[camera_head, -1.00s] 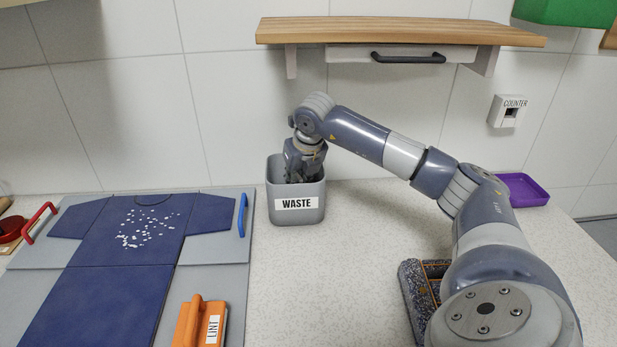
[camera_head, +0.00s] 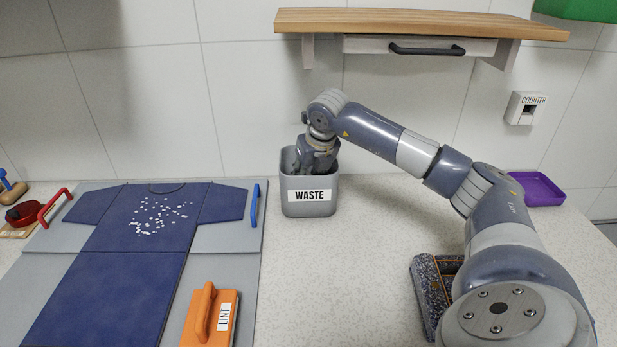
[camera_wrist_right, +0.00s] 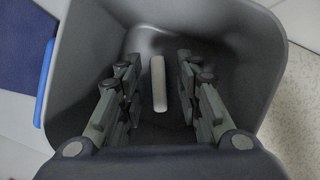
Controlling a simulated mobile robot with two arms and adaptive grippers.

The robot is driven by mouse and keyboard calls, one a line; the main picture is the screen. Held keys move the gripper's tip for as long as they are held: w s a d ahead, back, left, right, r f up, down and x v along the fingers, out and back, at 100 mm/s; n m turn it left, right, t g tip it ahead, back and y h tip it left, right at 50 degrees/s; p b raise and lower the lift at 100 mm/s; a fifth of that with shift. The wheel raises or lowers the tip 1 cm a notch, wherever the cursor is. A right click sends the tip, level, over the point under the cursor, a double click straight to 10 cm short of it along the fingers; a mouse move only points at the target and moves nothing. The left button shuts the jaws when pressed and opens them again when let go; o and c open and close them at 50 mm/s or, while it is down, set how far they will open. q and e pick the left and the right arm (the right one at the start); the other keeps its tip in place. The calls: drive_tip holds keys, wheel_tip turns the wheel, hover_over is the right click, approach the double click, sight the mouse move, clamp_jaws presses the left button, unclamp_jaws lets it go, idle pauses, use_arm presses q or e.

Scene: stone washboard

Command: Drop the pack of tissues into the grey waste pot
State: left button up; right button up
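The grey waste pot (camera_head: 309,208), labelled WASTE, stands upright on the counter near the wall. My right gripper (camera_head: 316,165) reaches down into its mouth, and its fingertips are hidden by the pot's front wall in the head view. In the right wrist view the gripper (camera_wrist_right: 158,72) is inside the pot with its fingers apart. A narrow whitish bar, which looks like the pack of tissues (camera_wrist_right: 158,85) seen edge-on, shows between the fingers with a gap on each side. Whether it rests on the pot's floor is hard to tell. My left gripper is not in view.
A blue garment (camera_head: 130,245) with white specks lies on a grey folding board (camera_head: 45,262) left of the pot. An orange LINT tool (camera_head: 212,315) lies on it. A wooden shelf (camera_head: 420,24) hangs above. A dark speckled holder (camera_head: 425,290) and purple tray (camera_head: 538,190) are right.

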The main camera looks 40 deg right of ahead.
drive_tip(key=shift+r+p, duration=0.4)
drive_tip(key=shift+r, duration=0.1)
drive_tip(key=d+v, duration=0.1)
drive_tip(key=v, duration=0.6)
drive_tip(key=shift+a+r+b, duration=0.35)
drive_tip(key=shift+a+b, duration=0.1)
drive_tip(key=shift+a, duration=0.1)
